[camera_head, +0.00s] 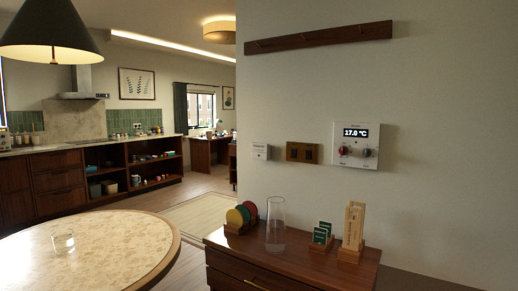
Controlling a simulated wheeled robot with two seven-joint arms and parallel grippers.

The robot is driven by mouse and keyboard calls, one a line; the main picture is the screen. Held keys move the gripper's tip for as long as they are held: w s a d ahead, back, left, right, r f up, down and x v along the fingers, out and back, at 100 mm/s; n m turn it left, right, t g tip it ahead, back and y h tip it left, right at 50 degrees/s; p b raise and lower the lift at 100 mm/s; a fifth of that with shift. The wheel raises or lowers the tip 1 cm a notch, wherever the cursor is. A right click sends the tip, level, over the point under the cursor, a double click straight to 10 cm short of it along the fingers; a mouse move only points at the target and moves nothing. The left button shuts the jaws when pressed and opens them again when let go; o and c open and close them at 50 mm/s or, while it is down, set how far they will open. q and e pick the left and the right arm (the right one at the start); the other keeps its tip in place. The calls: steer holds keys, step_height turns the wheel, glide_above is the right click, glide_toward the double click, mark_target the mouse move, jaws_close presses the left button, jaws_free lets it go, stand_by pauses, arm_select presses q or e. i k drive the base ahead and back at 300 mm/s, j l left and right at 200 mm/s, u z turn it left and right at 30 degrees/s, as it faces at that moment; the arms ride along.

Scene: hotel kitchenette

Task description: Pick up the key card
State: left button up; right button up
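A small wooden holder (320,248) stands on top of the dark wooden cabinet (378,265) at the lower right. Small green cards (321,234) with light marks stand upright in it; I cannot tell for certain that one of these is the key card. A small white box (260,151) with dark lettering is fixed to the wall above the cabinet, and its print is too small to read. Neither of my grippers is in view.
Around the card holder stand a clear glass vase (276,226), a rack of coloured discs (235,217) and a wooden block with tall sticks (354,226). A round table (115,242) with a glass (63,243) fills the lower left. A thermostat (356,145) hangs on the wall.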

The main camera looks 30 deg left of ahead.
mark_target(319, 234)
steer(key=i+j, duration=0.15)
steer(key=j, duration=0.25)
steer(key=i+j, duration=0.15)
steer(key=j, duration=0.25)
steer(key=i+j, duration=0.15)
steer(key=j, duration=0.25)
steer(key=i+j, duration=0.2)
steer(key=j, duration=0.15)
